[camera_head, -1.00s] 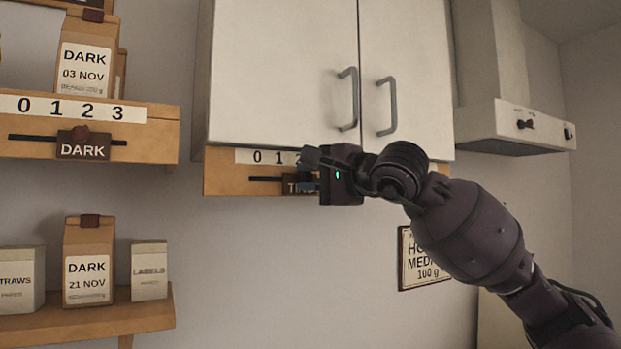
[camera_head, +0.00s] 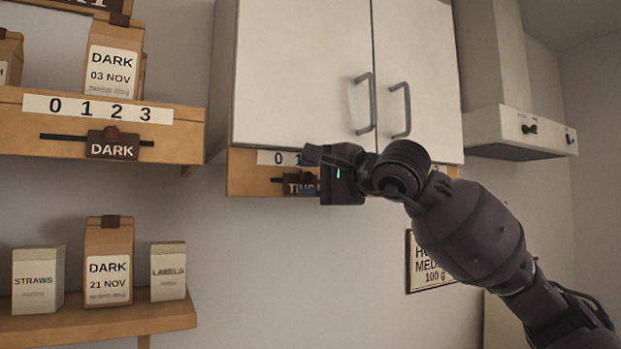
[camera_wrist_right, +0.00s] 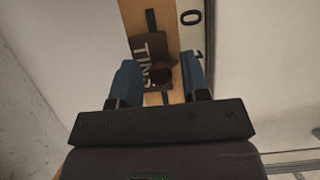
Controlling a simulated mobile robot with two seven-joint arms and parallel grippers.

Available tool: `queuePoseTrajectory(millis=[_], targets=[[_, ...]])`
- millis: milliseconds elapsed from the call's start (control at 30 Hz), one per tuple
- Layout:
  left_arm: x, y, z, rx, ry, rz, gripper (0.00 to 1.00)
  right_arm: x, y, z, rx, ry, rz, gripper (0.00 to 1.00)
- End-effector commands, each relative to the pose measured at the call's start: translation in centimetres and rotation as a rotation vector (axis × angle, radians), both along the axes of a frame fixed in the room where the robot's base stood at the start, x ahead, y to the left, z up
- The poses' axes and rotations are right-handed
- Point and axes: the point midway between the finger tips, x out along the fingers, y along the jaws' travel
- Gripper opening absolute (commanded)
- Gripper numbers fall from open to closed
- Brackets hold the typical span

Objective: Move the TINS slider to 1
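The TINS slider (camera_head: 299,186) is a dark plate on the wooden rail (camera_head: 240,172) under the white cabinet. In the right wrist view the TINS plate (camera_wrist_right: 147,50) shows with its round dark knob (camera_wrist_right: 161,73), and the plate's middle lies about level with the 1 on the number strip (camera_wrist_right: 192,35). My right gripper (camera_head: 312,172) hides the rail's right part and the higher numbers in the head view. In the right wrist view its two blue fingers (camera_wrist_right: 160,80) stand apart on either side of the knob, with gaps visible. My left gripper is not in view.
The cabinet (camera_head: 300,75) with two handles is just above my right gripper. A DARK slider (camera_head: 112,145) on another rail is at the left. A lower shelf (camera_head: 100,322) holds boxes and a bag. A framed sign (camera_head: 425,270) hangs below my right arm.

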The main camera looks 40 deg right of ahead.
Motion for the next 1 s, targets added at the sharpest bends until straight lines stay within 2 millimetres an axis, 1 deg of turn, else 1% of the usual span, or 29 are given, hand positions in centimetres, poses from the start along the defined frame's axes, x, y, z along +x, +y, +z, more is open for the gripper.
queuePoseTrajectory(millis=[333, 467, 667, 833, 1000], targets=[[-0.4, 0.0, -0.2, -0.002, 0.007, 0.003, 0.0, -0.1, 0.0, 0.0, 0.0, 0.0, 0.0, 0.48], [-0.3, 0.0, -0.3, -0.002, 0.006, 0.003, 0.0, -0.7, 0.0, 0.0, 0.001, -0.001, 0.002, 0.48], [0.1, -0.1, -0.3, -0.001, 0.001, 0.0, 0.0, -2.9, -0.3, -0.1, 0.001, 0.0, 0.001, 0.48], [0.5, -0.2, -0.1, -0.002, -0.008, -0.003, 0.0, -5.4, -0.5, -0.1, 0.001, -0.001, 0.001, 0.48], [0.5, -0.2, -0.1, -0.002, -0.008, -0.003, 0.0, -7.9, -0.7, 0.0, 0.001, -0.001, 0.0, 0.48]])
